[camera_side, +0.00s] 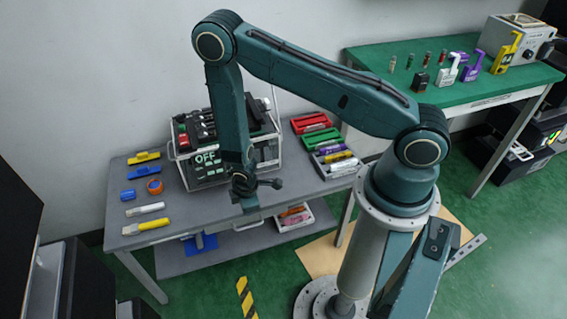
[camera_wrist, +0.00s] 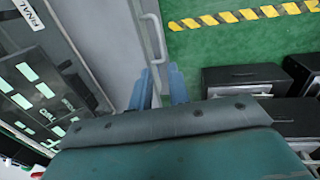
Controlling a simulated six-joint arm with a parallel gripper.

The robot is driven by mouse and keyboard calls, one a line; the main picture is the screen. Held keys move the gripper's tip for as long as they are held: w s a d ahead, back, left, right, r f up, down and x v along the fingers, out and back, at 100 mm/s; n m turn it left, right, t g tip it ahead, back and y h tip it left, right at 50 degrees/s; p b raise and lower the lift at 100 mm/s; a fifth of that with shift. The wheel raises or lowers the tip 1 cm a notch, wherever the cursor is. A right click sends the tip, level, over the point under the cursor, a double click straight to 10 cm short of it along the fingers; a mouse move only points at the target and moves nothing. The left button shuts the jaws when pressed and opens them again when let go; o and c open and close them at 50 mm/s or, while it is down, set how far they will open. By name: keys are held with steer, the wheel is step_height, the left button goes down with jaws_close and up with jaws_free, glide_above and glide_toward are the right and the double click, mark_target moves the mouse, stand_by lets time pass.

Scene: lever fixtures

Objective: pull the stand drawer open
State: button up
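The stand is a grey table (camera_side: 178,224) in the side view. Its front edge, with a light drawer front (camera_wrist: 95,30), runs down the wrist view. A pale bar handle (camera_wrist: 157,40) stands out from that front. My gripper (camera_wrist: 158,88) is at the front edge, its two blue-grey fingers apart, one on each side of the handle's line. I cannot tell whether they touch it.
A panel box marked OFF (camera_side: 208,160) stands on the table behind my gripper. Coloured tools, such as a yellow-handled brush (camera_side: 146,226), lie at the left. Red and green trays (camera_side: 310,122) are at the right. The green floor in front has a yellow-black strip (camera_wrist: 240,15).

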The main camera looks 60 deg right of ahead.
step_height(320, 180, down, 13)
steer(key=w+d, duration=0.1)
steer(key=shift+w+d+f, duration=0.15)
steer(key=shift+w+d, duration=0.2)
stand_by(0.6)
jaws_close()
